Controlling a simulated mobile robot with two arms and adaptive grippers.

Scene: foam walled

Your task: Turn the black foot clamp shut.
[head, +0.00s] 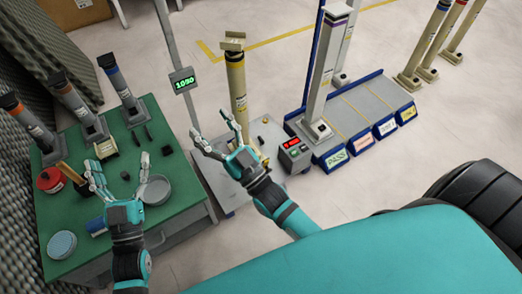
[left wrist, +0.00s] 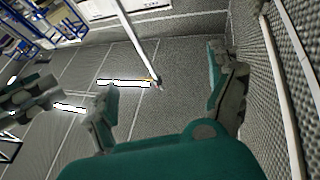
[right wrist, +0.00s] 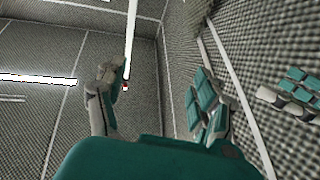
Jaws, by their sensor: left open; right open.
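An olive column (head: 237,85) stands upright on a grey base plate (head: 268,128) in the head view. Its foot is partly hidden behind my right gripper, and I cannot make out a black clamp there with certainty. My right gripper (head: 211,123) is open and empty, just in front of the column, its fingers pointing up and left. My left gripper (head: 117,164) is open and empty above the green table.
The green table (head: 110,200) holds several small columns, a red pot (head: 50,181), a grey round dish (head: 156,190) and small black pieces. A display post (head: 184,80) stands between table and column. A red-display box (head: 293,154) and labelled lanes (head: 362,108) with a white column (head: 323,70) lie right.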

